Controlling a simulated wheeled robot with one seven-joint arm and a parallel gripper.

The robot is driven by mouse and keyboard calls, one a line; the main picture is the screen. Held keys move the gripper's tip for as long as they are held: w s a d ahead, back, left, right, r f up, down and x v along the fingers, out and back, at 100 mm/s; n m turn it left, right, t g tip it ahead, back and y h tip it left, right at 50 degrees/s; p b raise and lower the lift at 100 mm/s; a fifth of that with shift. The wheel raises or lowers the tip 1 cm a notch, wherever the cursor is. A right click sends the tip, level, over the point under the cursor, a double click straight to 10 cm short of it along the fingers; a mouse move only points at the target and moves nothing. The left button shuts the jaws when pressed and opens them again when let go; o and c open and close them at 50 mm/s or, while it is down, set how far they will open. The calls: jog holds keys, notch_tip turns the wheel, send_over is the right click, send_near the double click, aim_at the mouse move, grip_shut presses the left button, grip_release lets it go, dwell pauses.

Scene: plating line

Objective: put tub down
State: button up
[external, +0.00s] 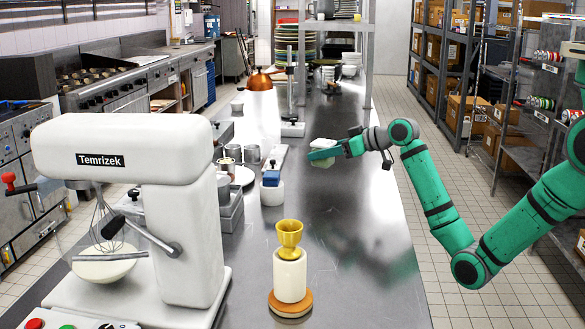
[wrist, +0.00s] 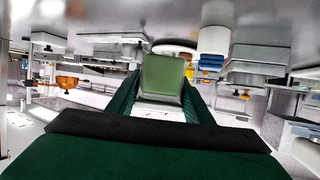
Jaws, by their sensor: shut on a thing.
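My gripper (external: 325,153) is held out over the steel counter (external: 350,225), near its middle, coming from the right. In the wrist view the tub (wrist: 163,78) sits between the two dark green fingers of my gripper (wrist: 161,92). That view looks upside down. The tub's far side is hidden.
A yellow cup (external: 289,233) stands on a white cylinder (external: 290,275) on a wooden round at the front. A white mixer (external: 185,215) fills the left. A blue-topped white cylinder (external: 272,194) and metal cups (external: 252,154) stand left of my gripper. Counter right of these is bare.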

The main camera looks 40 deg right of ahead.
jog(key=w+f, duration=0.1)
jog(key=f, duration=0.1)
jog(key=w+f, duration=0.4)
jog(key=shift+w+a, duration=0.2)
jog(key=shift+a, duration=0.15)
jog(key=shift+f, duration=1.6)
jog(key=shift+f, duration=0.1)
jog(key=o, duration=1.2)
jog(key=v, duration=1.2)
jog(key=shift+d, duration=0.1)
